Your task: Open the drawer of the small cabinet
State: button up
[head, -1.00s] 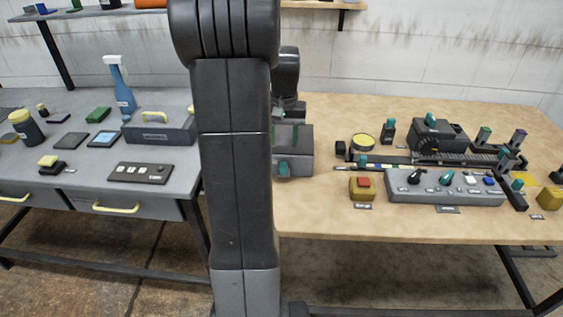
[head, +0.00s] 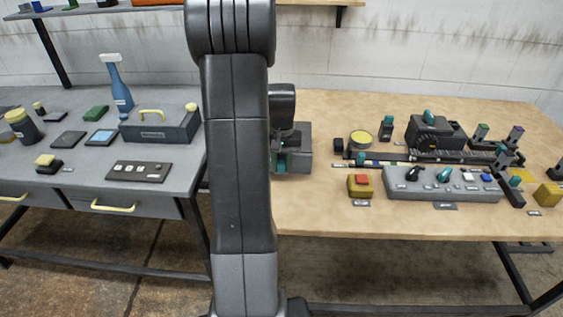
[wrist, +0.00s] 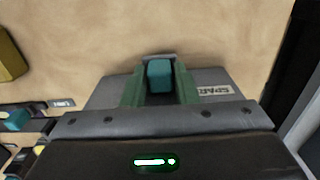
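The small cabinet (head: 299,158) is a grey box on the wooden table, partly hidden behind my arm in the head view. Its top edge area and a "SPARE" label (wrist: 215,90) show in the wrist view. A teal handle (wrist: 160,76) sticks out from its front. My gripper (wrist: 160,72) has its two green fingers on either side of this handle, with the handle between them. The fingers look apart, with no clear grip on the handle. In the head view my gripper (head: 280,158) is at the cabinet's front. The drawer looks closed.
A grey control panel (head: 443,184), a red-topped yellow button box (head: 360,185) and a yellow-lidded round tin (head: 361,138) stand to the right on the wooden table. A grey bench with a toolbox (head: 160,130) is at left. Table front below the cabinet is clear.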

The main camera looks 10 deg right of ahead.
grip_shut()
jog(key=s+a, duration=0.1)
jog(key=s, duration=0.2)
jog(key=s+a+b, duration=0.1)
jog(key=s, duration=0.3)
jog(key=s+a, duration=0.1)
jog(key=s, duration=0.3)
jog(key=shift+a+b, duration=0.1)
jog(key=shift+b, duration=0.2)
jog(key=shift+o, duration=2.4)
grip_release()
notch_tip(320, 180, up, 14)
jog(key=shift+p, duration=0.35)
jog(key=shift+f, duration=0.2)
